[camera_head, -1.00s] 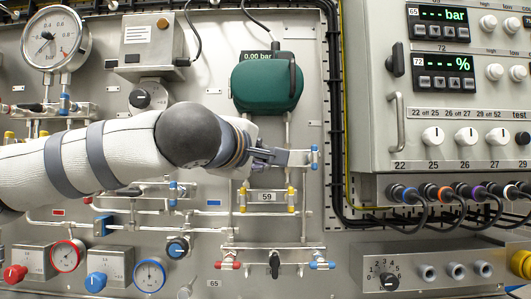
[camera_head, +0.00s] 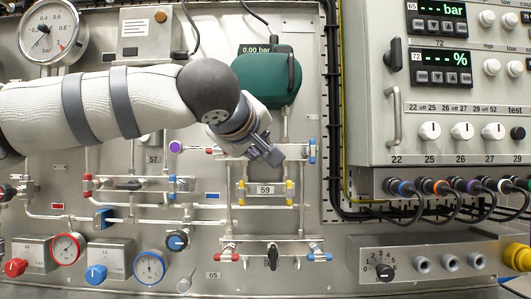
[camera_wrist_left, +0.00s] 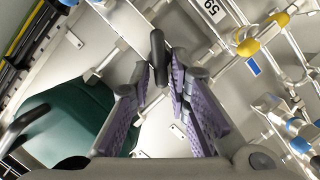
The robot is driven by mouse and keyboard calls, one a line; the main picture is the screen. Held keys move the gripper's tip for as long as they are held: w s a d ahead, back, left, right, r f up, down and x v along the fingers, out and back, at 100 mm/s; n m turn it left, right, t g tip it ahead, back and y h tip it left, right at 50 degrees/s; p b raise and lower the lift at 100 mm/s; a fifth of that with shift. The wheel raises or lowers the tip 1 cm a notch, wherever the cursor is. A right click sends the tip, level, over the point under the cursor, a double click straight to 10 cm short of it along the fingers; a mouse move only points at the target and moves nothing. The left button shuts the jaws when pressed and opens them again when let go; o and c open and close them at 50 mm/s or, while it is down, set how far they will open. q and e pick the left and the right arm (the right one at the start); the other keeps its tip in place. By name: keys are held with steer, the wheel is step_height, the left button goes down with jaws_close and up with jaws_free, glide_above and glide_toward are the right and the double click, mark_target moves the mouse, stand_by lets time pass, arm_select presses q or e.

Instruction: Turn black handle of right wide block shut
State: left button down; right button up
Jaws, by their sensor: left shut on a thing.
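My left gripper (camera_head: 270,155) reaches in from the left over the upper right wide block (camera_head: 298,152), a pale bar with a red end at left and a blue end at right. In the left wrist view the purple-padded fingers (camera_wrist_left: 172,82) are closed around a short black handle (camera_wrist_left: 157,45) in front of the metal bar. In the head view the gripper hides the handle and the middle of the block. The gripper slants down to the right. My right gripper is not in view.
A green actuator (camera_head: 266,80) hangs just above the gripper. A yellow-ended block marked 59 (camera_head: 265,190) sits just below. Another wide block with a black handle (camera_head: 272,257) is lower down. A grey instrument cabinet (camera_head: 372,130) juts out at right.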

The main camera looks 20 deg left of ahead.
arm_select(q)
steer(key=shift+d+m+y, duration=0.1)
steer(key=shift+m+y, duration=0.2)
steer(key=shift+m, duration=0.3)
steer(key=m, duration=0.1)
steer(key=m+g+y, duration=0.1)
steer(key=shift+w+d+r+m, duration=0.1)
steer(key=shift+d+r+m, duration=0.05)
steer(key=shift+d+m, duration=0.15)
steer(key=m, duration=0.1)
steer(key=m+y, duration=0.1)
steer(key=shift+w+d+m, duration=0.1)
steer(key=shift+d+m, duration=0.15)
steer(key=shift+m, duration=0.05)
steer(key=shift+d+m+g+y, duration=0.2)
steer(key=shift+m+g+y, duration=0.2)
steer(key=shift+m+y, duration=0.25)
steer(key=c, duration=1.7)
jaws_free()
steer(key=shift+w+d+m, duration=0.1)
steer(key=shift+m, duration=0.25)
steer(key=shift+r, duration=0.1)
